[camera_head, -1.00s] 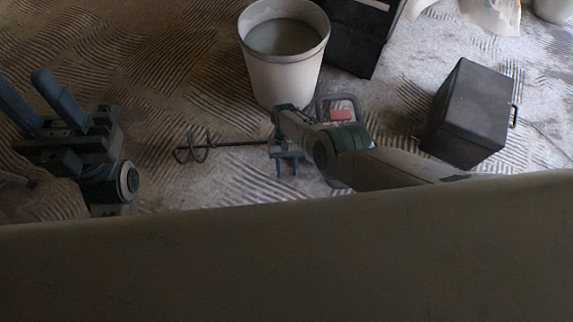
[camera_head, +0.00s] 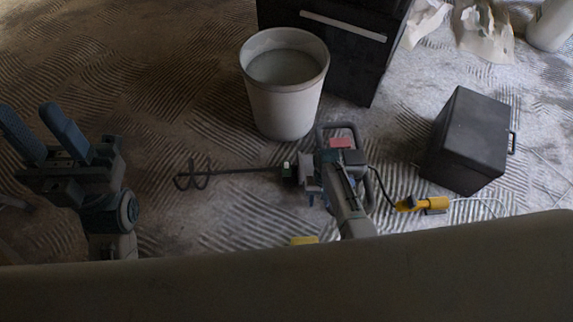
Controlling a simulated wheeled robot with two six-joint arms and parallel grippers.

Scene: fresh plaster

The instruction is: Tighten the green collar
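A mixer lies on the floor, its thin shaft with a spiral paddle (camera_head: 192,180) pointing left. Its body shows a red part (camera_head: 341,143) and a dark looped handle (camera_head: 355,127). A small pale green piece, which looks like the collar (camera_head: 286,168), sits where the shaft meets the body. My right gripper (camera_head: 309,184) is over the mixer body just right of this piece. Its arm hides part of the body, and I cannot tell whether its fingers touch or grip anything. My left gripper (camera_head: 42,136) is at the far left, fingers apart and empty.
A white bucket (camera_head: 284,105) of grey material stands behind the mixer. A black cabinet (camera_head: 345,52) is behind it and a black case (camera_head: 470,140) to the right. A yellow connector (camera_head: 425,204) on a cable lies right of the mixer. Ridged floor on the left is clear.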

